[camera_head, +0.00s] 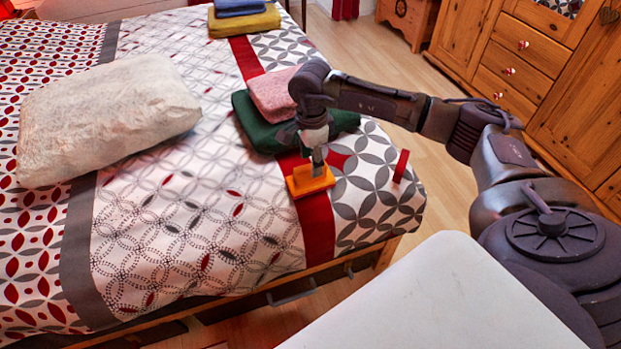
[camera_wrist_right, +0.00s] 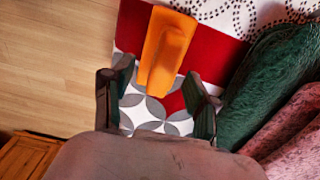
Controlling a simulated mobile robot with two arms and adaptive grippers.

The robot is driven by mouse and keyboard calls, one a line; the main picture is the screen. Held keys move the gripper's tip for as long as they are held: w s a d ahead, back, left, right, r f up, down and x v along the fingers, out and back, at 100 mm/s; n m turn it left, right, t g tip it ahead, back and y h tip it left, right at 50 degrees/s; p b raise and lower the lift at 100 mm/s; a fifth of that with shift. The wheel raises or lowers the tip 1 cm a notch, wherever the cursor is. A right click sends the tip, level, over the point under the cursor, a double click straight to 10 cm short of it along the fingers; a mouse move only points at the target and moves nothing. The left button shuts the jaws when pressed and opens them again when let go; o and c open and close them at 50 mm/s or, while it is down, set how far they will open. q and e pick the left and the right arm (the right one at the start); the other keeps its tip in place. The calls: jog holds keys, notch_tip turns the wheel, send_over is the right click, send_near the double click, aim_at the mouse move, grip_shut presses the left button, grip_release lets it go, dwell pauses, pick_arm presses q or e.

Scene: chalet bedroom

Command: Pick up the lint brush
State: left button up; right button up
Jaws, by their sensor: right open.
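The lint brush, an orange block with a raised ridge or handle (camera_head: 309,181), lies on the red stripe of the bed cover near the bed's edge. My right gripper (camera_head: 316,158) points down right above it, and its fingers hide part of the brush. In the right wrist view the orange brush (camera_wrist_right: 168,48) lies ahead of and partly between the two spread fingers. The right gripper is open; I cannot tell whether a finger touches the brush. My left gripper is not in view.
Green (camera_head: 257,122) and pink (camera_head: 272,95) folded textiles lie just behind the gripper. A small red item (camera_head: 401,166) stands at the bed's right edge. A cream pillow (camera_head: 105,118) lies left. A white surface (camera_head: 440,300) is in front; wooden cabinets (camera_head: 525,45) stand behind.

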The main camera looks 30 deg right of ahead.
aim_at(301, 184)
jog(key=f, duration=0.4)
jog(key=shift+w+f, duration=0.25)
jog(key=shift+f, duration=0.3)
jog(key=c, duration=0.5)
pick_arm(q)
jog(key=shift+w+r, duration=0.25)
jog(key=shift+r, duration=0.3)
pick_arm(e)
jog(key=shift+r, duration=0.1)
grip_shut()
